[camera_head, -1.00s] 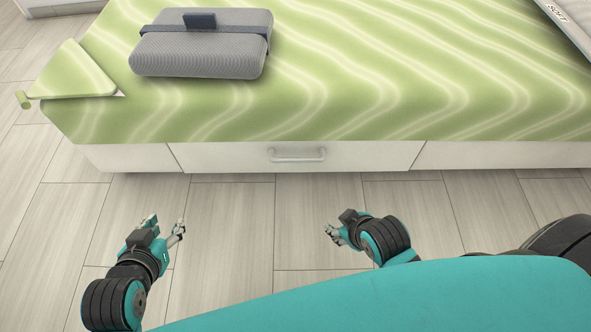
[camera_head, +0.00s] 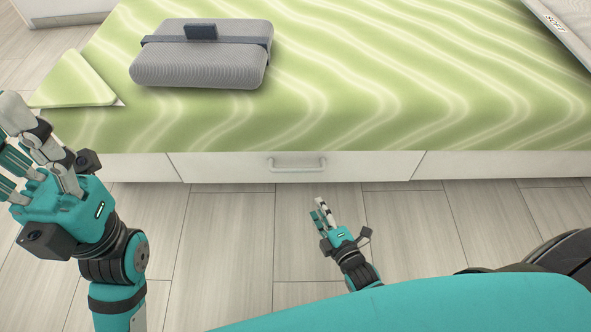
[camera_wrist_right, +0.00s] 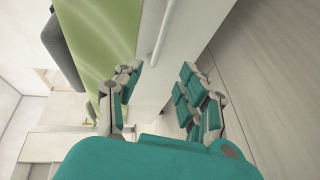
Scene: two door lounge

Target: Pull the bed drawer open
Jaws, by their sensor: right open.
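The bed drawer (camera_head: 225,168) is a pale front panel low on the bed's near side, closed flush with its neighbours. Its bar handle (camera_head: 297,163) is at the panel's middle and shows in the right wrist view (camera_wrist_right: 160,38). My right gripper (camera_head: 320,207) is open and empty, just below and in front of the handle, apart from it. In the right wrist view its fingers (camera_wrist_right: 160,88) are spread, with the handle beyond the gap. My left gripper (camera_head: 30,165) is raised at the left edge, its fingers spread and empty, partly cut off.
The bed (camera_head: 350,110) has a green wavy cover that overhangs above the drawer. A grey strapped cushion (camera_head: 200,65) lies on it. A flat pale item (camera_head: 565,30) lies at the upper right. The wooden floor (camera_head: 230,235) in front of the drawer is clear.

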